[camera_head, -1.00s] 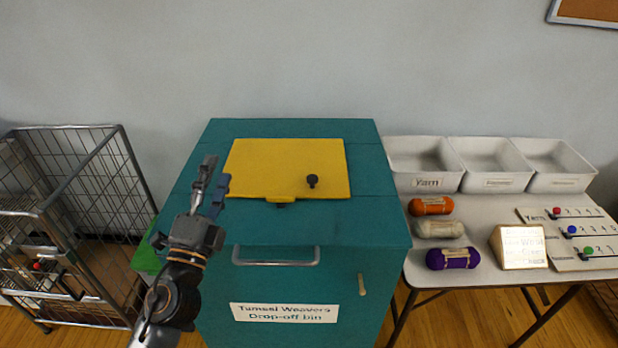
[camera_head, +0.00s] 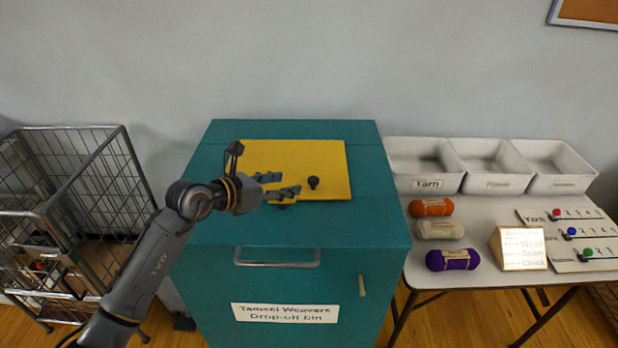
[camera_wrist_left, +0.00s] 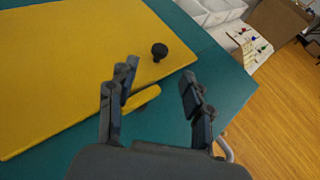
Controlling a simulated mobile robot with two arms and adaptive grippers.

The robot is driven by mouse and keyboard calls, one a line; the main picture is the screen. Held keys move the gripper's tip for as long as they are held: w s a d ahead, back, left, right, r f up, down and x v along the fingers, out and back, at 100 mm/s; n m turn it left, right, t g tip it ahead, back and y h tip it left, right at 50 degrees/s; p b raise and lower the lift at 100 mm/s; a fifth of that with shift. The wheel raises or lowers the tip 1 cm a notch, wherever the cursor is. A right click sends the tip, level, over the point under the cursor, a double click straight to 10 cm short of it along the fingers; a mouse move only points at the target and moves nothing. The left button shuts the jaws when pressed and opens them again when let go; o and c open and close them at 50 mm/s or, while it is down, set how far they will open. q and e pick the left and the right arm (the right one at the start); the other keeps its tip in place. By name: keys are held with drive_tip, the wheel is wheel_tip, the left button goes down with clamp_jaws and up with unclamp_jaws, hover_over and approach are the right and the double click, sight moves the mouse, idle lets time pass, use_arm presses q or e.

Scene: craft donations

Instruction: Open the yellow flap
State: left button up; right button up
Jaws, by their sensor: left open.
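The yellow flap (camera_head: 318,160) lies closed and flat on top of the teal drop-off bin (camera_head: 360,222). A black knob (camera_head: 313,183) stands on the flap near its front edge. My left gripper (camera_head: 284,185) is over the flap's front left part, open, with its fingers pointing right toward the knob. In the left wrist view, the flap (camera_wrist_left: 70,60) fills the left side and the knob (camera_wrist_left: 159,51) is beyond the open fingers (camera_wrist_left: 158,85). A yellow tab (camera_wrist_left: 142,97) at the flap's front edge lies between the fingers, nearer the left one. My right gripper is not in view.
A metal handle (camera_head: 277,262) and a small wooden peg (camera_head: 362,285) are on the bin's front. A wire cart (camera_head: 125,170) stands at left. The table (camera_head: 468,209) at right holds several yarn skeins, white trays (camera_head: 425,181) and a sign (camera_head: 522,249).

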sight(313, 179)
use_arm(q)
drive_tip(key=x, duration=0.9)
drive_tip(key=shift+w+d+p, duration=0.1)
drive_tip(key=shift+d+p, duration=0.05)
drive_tip(key=shift+p, duration=0.15)
drive_tip(key=shift+c, duration=0.4)
clamp_jaws()
